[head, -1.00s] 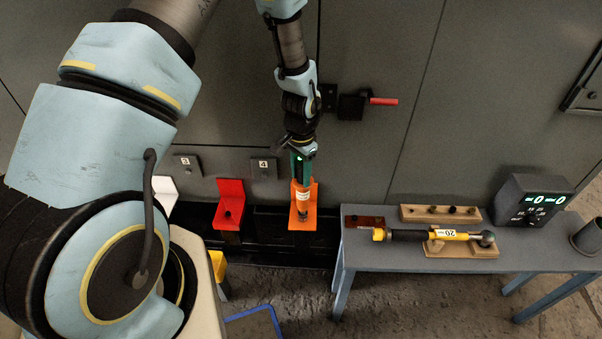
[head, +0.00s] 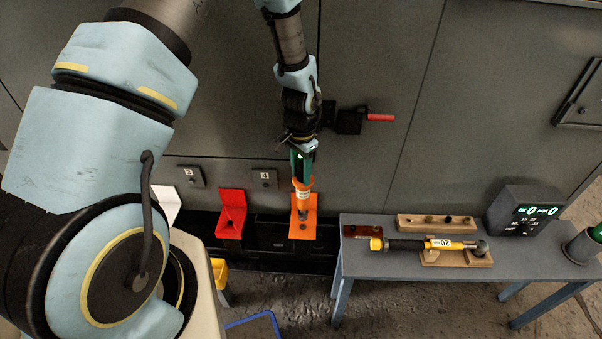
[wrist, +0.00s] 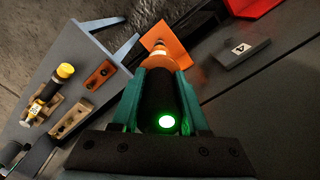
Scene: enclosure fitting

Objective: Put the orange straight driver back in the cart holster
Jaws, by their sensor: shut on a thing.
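The orange straight driver (head: 302,192) is upright in my gripper (head: 302,165), its nose pointing down. In the wrist view its dark body, with a lit green end (wrist: 166,121), sits between the green fingers of my gripper (wrist: 160,95). My gripper is shut on it. The orange holster (head: 303,233) is directly behind and below the nose in the head view. It also shows past the driver in the wrist view (wrist: 180,50). The nose overlaps the holster plate just above its dark hole; I cannot tell whether they touch.
A red holster (head: 232,222) and a white one (head: 166,200) stand to the left. A grey bench (head: 385,262) at right holds a yellow-black tool (head: 410,244), wooden blocks and a display box (head: 522,211). A red handle (head: 380,118) juts from the panel behind.

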